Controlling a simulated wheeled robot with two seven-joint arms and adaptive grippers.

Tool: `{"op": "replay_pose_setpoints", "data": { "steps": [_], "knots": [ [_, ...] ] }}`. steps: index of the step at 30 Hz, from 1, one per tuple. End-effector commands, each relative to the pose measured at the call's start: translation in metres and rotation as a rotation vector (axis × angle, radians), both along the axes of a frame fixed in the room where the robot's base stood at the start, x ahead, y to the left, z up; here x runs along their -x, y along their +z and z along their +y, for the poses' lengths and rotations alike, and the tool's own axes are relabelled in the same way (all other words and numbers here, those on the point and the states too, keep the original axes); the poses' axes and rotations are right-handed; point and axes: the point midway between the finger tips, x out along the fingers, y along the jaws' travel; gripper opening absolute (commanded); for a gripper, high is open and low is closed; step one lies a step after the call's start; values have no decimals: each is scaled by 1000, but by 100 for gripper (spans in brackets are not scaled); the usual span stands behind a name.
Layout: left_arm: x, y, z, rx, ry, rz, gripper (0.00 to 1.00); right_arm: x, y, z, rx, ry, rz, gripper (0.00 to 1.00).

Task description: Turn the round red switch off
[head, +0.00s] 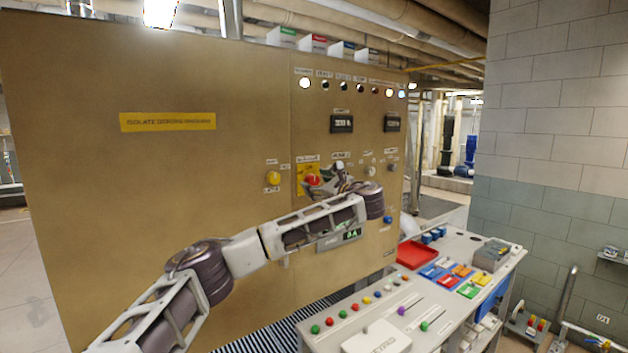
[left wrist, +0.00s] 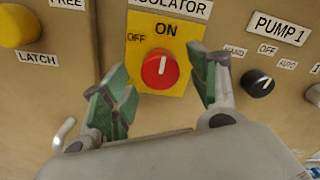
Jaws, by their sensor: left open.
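The round red switch (head: 312,180) sits on a yellow plate (head: 304,190) on the tan panel (head: 220,100). In the left wrist view the red switch (left wrist: 160,70) shows a white pointer line standing nearly upright, toward the "ON" label; "OFF" is at its left. My left gripper (head: 338,178) is just in front of the panel, beside the switch. In the left wrist view the left gripper (left wrist: 160,80) is open, its green-padded fingers on either side of the switch with gaps. Contact is not visible. My right gripper is not in view.
A yellow knob (left wrist: 18,25) is left of the switch, and a black Pump 1 selector (left wrist: 257,83) is right. A metal hook handle (left wrist: 64,133) is low left. In the head view a control desk (head: 400,300) with buttons and a red tray (head: 415,254) stands below right.

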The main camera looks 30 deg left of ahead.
Motion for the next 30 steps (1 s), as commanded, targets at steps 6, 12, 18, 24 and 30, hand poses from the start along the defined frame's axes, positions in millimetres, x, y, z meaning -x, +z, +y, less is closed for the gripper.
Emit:
{"op": "replay_pose_setpoints", "data": {
  "steps": [6,12,18,24,30],
  "knots": [
    [-7,1,17,1,2,0,60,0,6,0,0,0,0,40],
    [-9,0,20,1,0,0,60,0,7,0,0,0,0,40],
    [-9,0,20,0,0,0,60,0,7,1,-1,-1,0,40],
    [-9,0,20,0,0,0,34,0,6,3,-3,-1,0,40],
    [-9,0,20,0,0,0,14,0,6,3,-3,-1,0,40]
  ]
}}
